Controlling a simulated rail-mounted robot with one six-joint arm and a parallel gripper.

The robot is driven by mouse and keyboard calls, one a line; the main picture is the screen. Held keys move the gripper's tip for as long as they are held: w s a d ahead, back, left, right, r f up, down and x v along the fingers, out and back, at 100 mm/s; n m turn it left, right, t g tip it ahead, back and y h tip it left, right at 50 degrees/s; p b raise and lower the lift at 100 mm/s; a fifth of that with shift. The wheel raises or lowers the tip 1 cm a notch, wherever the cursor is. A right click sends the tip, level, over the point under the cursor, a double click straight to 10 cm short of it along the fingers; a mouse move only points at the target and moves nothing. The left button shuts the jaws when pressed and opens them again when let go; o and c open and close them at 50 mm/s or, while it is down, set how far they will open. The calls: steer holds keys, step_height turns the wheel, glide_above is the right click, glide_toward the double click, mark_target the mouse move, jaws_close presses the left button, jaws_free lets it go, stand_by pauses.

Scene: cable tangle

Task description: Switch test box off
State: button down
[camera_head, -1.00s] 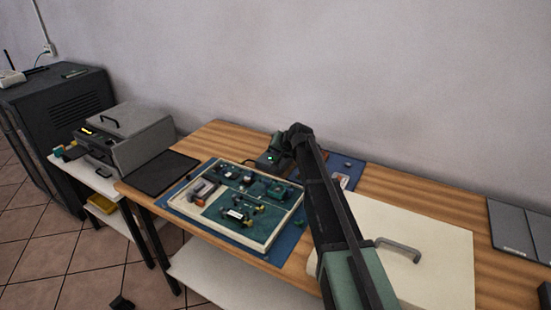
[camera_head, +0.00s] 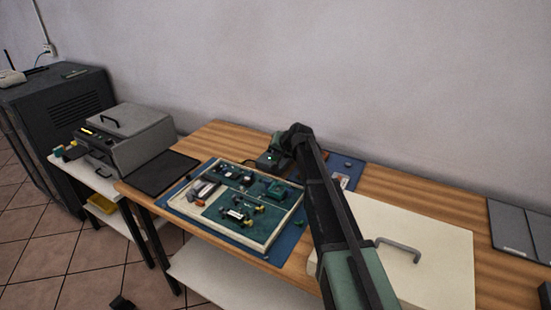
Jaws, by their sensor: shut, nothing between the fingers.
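A small dark box with a lit green light (camera_head: 267,160), which looks like the test box, sits at the back of the wooden table near the wall. A cable runs from its left side. My arm (camera_head: 328,205) reaches up from the bottom right and bends beside the box, covering its right part. My gripper cannot be made out; the arm links hide it. Whether it touches the box, and how the switch is set, cannot be seen.
A framed board with several electronic parts (camera_head: 266,240) lies on a blue mat (camera_head: 289,244) in front. A white panel with a grey handle (camera_head: 440,252) lies to the right. A dark flat pad (camera_head: 160,174) and a grey machine (camera_head: 145,137) are to the left.

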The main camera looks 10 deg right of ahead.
mark_target(277, 157)
steer(key=shift+f+b, duration=0.5)
steer(key=shift+f, duration=0.05)
steer(key=shift+r, duration=0.2)
steer(key=shift+r+p, duration=0.35)
steer(key=shift+p, duration=0.2)
step_height(277, 157, up, 6)
steer(key=p, duration=0.6)
steer(key=shift+r, duration=0.15)
stand_by(1.3)
